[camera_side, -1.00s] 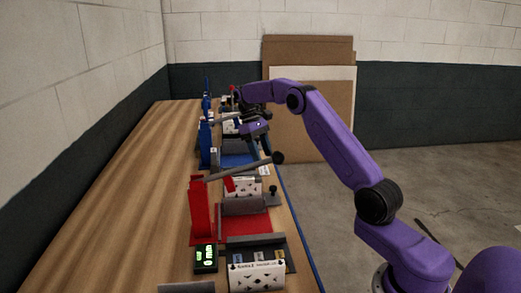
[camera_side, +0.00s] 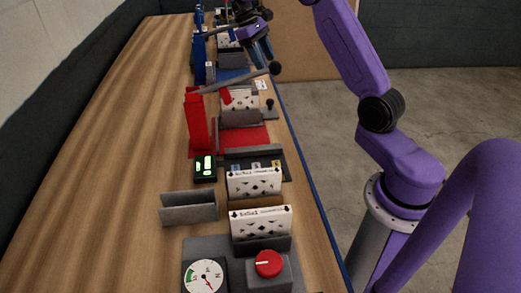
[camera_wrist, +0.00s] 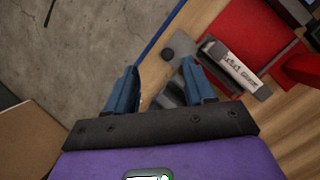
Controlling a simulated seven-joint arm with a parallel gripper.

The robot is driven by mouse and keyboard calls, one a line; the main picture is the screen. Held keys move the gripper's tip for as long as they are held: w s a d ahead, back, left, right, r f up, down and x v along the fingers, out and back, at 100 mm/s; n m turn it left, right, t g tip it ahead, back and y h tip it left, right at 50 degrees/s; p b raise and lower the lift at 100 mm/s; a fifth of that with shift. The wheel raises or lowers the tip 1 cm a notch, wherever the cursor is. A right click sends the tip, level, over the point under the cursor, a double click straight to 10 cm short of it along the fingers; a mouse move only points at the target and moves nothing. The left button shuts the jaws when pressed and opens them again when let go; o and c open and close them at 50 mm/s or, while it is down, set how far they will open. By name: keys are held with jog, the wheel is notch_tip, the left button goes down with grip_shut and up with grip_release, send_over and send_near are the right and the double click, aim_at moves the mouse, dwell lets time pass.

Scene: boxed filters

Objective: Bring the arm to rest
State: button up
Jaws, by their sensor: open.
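My gripper (camera_side: 262,52) is at the far end of the bench in the side view, over the right edge of the blue station (camera_side: 233,75). In the wrist view its two blue fingers (camera_wrist: 158,82) are spread apart and nothing is held between them. Bench edge, dark grey parts and floor show beyond the fingers. My purple arm reaches from the lower right up to the gripper, partly cut off by the top of the side view.
The red station (camera_side: 198,122) has a lever with a black knob (camera_side: 275,68). White patterned boxes (camera_side: 260,222) stand nearer, by a grey holder (camera_side: 188,208), a gauge (camera_side: 204,277) and a red knob (camera_side: 268,263). Floor (camera_side: 308,140) right of the bench is clear.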

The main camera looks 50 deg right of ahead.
jog(key=s+a+r+n+t+h, duration=0.1)
jog(key=s+a+r+n+h, duration=0.1)
jog(key=s, duration=0.6)
jog(key=s+a+r+n+t+h, duration=0.1)
jog(key=s+a+r+t+h, duration=0.1)
jog(key=s, duration=0.7)
jog(key=s+a+f+n+t+y, duration=0.1)
jog(key=s+a+f+n+y, duration=0.2)
jog(key=s+a, duration=0.5)
jog(key=s+a+f+n+y, duration=0.3)
jog(key=s+a+n, duration=0.3)
jog(key=s+a, duration=0.3)
jog(key=shift+s+a+f+t, duration=0.15)
jog(key=shift+a+f+t, duration=0.25)
jog(key=shift+a, duration=0.8)
